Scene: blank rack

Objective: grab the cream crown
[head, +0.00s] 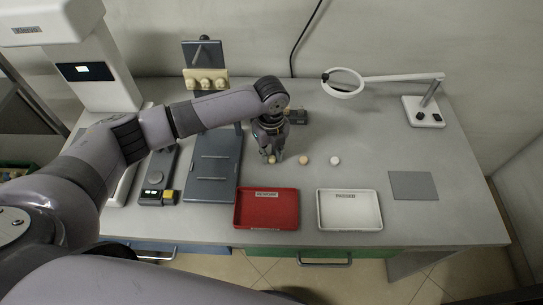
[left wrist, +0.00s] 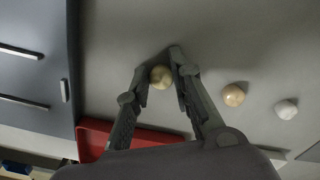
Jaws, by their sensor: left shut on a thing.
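The cream crown (left wrist: 161,76) is a small rounded pale-yellow piece between the fingertips of my left gripper (left wrist: 160,74). In the head view my left gripper (head: 271,158) points down at the table, and the cream crown (head: 271,160) shows at its tips. The gripper is shut on it. I cannot tell whether the crown still touches the table. A tan crown (head: 305,160) and a white crown (head: 335,160) lie in a row to its right, apart from the fingers. They also show in the left wrist view, tan (left wrist: 234,95) and white (left wrist: 286,109). My right gripper is out of view.
A red tray (head: 266,226) and a white tray (head: 349,226) stand at the front of the table. A dark blue-grey panel (head: 214,190) lies to the left. A ring magnifier lamp (head: 343,94) stands back right. A grey mat (head: 413,186) lies at right, with bare table around it.

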